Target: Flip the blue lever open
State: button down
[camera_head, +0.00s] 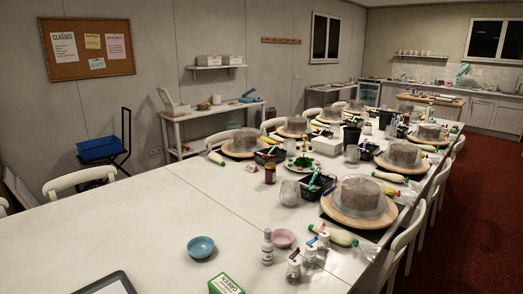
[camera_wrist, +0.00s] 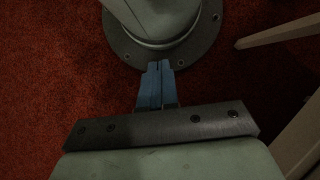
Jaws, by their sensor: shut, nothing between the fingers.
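A small blue item (camera_head: 250,98) lies at the right end of the white side table against the left wall. It has a slanted blue bar, which may be the blue lever, but it is too small to tell its exact position. My gripper (camera_wrist: 158,66) shows only in the wrist view. Its blue fingers are together and empty, over the red carpet (camera_wrist: 60,60) and far from any tabletop. The head view does not show my gripper.
A long white table (camera_head: 130,225) fills the middle, its near part mostly clear. It holds a blue bowl (camera_head: 201,247), a pink bowl (camera_head: 283,238), a bottle (camera_head: 267,247) and several cakes on turntables. White chairs line both sides.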

aim_at(312, 240)
jog(key=w+d+r+m+t+y, duration=0.1)
jog(key=w+d+r+m+t, duration=0.2)
jog(key=w, duration=1)
jog(key=w+d+r+m+t+y, duration=0.1)
jog(key=w+d+r, duration=0.35)
jog(key=w, duration=0.85)
jog(key=w+d+r+m+t, duration=0.3)
jog(key=w+d+r+t, duration=0.1)
jog(key=w+d+r, duration=1.6)
jog(key=w+a+r+n+t+y, duration=0.15)
jog(key=a+r, duration=0.25)
jog(key=r, duration=0.4)
jog(key=w+a+r+n+t, duration=0.1)
jog(key=w+a+r+n, duration=0.2)
jog(key=r, duration=0.5)
jog(key=w+a+r+n+t+y, duration=0.1)
jog(key=a+r+n+t, duration=0.1)
jog(key=a+r, duration=0.5)
jog(key=w+a+f, duration=0.5)
jog(key=a+f, duration=0.1)
jog(key=shift+w, duration=0.2)
